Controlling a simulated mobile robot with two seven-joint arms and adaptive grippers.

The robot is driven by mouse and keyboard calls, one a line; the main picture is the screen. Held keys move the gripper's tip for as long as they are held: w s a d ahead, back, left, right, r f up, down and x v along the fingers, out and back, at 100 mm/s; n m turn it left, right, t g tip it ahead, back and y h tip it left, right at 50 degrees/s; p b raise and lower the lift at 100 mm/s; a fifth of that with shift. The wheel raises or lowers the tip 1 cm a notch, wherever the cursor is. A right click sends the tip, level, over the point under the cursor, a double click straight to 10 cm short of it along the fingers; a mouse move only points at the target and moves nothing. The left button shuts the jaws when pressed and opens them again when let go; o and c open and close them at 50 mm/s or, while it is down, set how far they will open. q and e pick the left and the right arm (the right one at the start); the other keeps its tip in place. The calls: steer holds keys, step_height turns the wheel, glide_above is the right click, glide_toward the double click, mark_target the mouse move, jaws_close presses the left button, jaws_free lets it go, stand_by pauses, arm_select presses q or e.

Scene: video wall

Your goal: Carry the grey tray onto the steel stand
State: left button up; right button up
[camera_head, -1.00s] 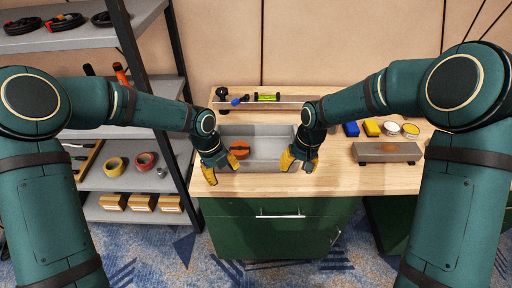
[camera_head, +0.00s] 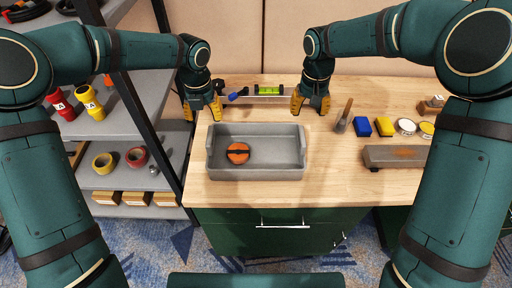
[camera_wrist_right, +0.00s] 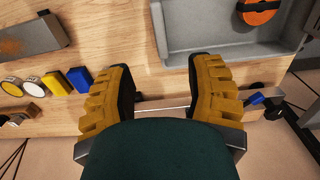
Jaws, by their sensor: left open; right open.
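The grey tray (camera_head: 256,174) sits level on the wooden bench, left of the middle. A round orange thing with a dark bar (camera_head: 238,153) lies inside it. What looks like the steel stand (camera_head: 395,158), a low grey block with a rusty patch, is to the right, apart from the tray. My left gripper (camera_head: 205,108) is open and empty behind the tray's left end. My right gripper (camera_head: 312,102) is open and empty behind its right end. In the right wrist view its fingers (camera_wrist_right: 165,92) are spread, with the tray (camera_wrist_right: 190,36) beyond them, not between them.
A spirit level (camera_head: 268,91) lies along the bench back. A wooden-handled tool (camera_head: 345,115), a blue block (camera_head: 361,126), a yellow block (camera_head: 384,126) and round tins (camera_head: 405,126) stand behind the stand. Shelving (camera_head: 110,178) is at left. Bare bench separates tray and stand.

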mark_target(211, 145)
arm_select(q)
steer(key=shift+s, duration=0.1)
step_height(211, 145, down, 14)
steer(key=shift+r, duration=0.1)
arm_select(e)
step_height(211, 145, down, 14)
steer(key=shift+r, duration=0.1)
arm_select(q)
steer(key=shift+o, duration=0.2)
arm_select(e)
steer(key=shift+o, duration=0.2)
arm_select(q)
jaws_close()
arm_select(e)
jaws_close()
